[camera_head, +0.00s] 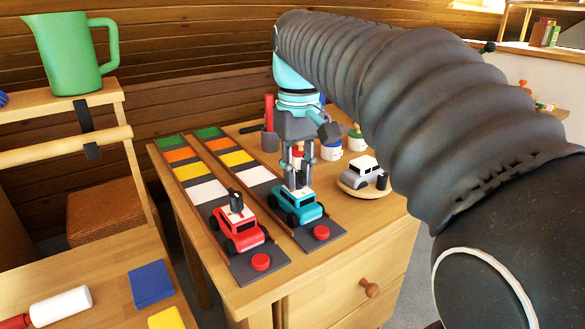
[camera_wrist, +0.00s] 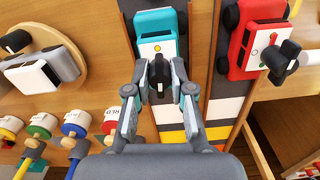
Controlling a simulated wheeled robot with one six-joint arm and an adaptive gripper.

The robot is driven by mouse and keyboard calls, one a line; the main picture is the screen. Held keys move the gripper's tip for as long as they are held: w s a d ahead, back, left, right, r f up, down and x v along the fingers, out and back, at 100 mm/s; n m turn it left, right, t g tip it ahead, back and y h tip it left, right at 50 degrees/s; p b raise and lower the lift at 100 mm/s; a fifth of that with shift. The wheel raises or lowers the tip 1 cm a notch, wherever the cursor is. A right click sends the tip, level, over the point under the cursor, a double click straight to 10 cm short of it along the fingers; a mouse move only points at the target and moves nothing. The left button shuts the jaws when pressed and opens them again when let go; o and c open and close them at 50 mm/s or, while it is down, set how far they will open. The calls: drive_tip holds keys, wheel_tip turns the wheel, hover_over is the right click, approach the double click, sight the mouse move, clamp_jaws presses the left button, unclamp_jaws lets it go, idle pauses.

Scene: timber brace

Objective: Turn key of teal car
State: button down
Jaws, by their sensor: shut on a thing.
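The teal car (camera_head: 300,209) stands on the right-hand track of the wooden cabinet, below my gripper (camera_head: 296,178). It also shows at the top of the wrist view (camera_wrist: 158,22). The car's dark key (camera_wrist: 159,75) stands up from its roof between my two fingertips (camera_wrist: 159,80). The fingers are shut on the key. In the head view the key is mostly hidden by the fingers, so its exact angle is hard to tell.
A red car (camera_head: 239,230) with its own dark key stands on the left track. A grey car (camera_head: 362,172) sits on a round wooden disc to the right. Red buttons (camera_head: 261,262) lie at the track ends. Paint pots (camera_head: 331,149) stand behind.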

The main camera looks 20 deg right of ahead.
drive_tip(key=m+p, duration=0.1)
drive_tip(key=m, duration=0.8)
drive_tip(key=shift+m, duration=0.3)
drive_tip(key=m, duration=0.4)
drive_tip(key=shift+m, duration=0.3)
drive_tip(key=m, duration=0.4)
drive_tip(key=shift+m, duration=0.3)
drive_tip(key=c, duration=1)
unclamp_jaws()
